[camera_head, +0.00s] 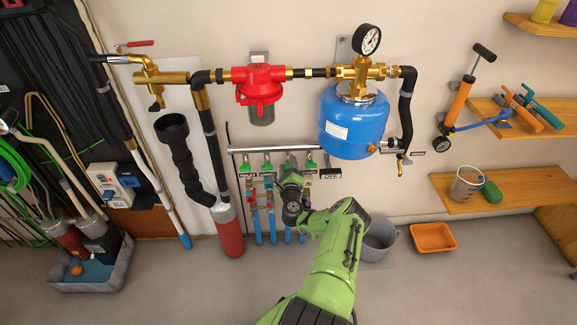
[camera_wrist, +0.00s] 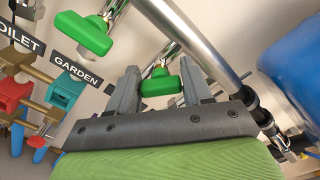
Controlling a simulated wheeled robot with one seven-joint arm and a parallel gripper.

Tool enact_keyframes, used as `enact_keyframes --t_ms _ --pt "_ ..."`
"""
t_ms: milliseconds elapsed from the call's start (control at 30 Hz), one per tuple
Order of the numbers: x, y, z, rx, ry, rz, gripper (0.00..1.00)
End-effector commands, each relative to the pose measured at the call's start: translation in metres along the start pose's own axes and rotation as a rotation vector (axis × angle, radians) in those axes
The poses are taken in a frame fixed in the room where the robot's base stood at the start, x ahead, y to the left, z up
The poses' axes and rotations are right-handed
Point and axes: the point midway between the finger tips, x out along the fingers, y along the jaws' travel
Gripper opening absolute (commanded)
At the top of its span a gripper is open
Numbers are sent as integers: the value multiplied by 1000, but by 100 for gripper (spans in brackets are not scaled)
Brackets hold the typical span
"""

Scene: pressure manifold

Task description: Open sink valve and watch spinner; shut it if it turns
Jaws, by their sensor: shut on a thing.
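A row of green valve handles (camera_head: 267,168) sits under the grey horizontal pipe in the head view. My gripper (camera_head: 291,179) reaches up to this row. In the wrist view my gripper (camera_wrist: 160,88) has its two grey fingers on either side of one green handle (camera_wrist: 160,86) and is shut on it. Another green handle (camera_wrist: 85,33) is apart from the fingers at upper left. Labels reading GARDEN (camera_wrist: 77,69) and partly TOILET (camera_wrist: 22,38) show; no sink label is readable. I cannot make out a spinner for the held valve.
A blue tank (camera_head: 355,122) with a gauge (camera_head: 368,40) hangs to the upper right of my gripper. A red housing (camera_head: 260,84) is above the valves. A grey bucket (camera_head: 379,240) and an orange tray (camera_head: 432,237) stand on the floor at right. Wooden shelves (camera_head: 450,203) are further right.

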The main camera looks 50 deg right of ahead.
Motion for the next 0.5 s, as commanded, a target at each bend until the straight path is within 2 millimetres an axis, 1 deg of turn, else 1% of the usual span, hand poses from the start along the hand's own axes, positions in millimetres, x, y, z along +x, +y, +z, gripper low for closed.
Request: enact_keyframes --t_ms 300,500 --pt "0 2 2 -295 -4 1 19" --pt "0 3 2 -454 -5 1 19"
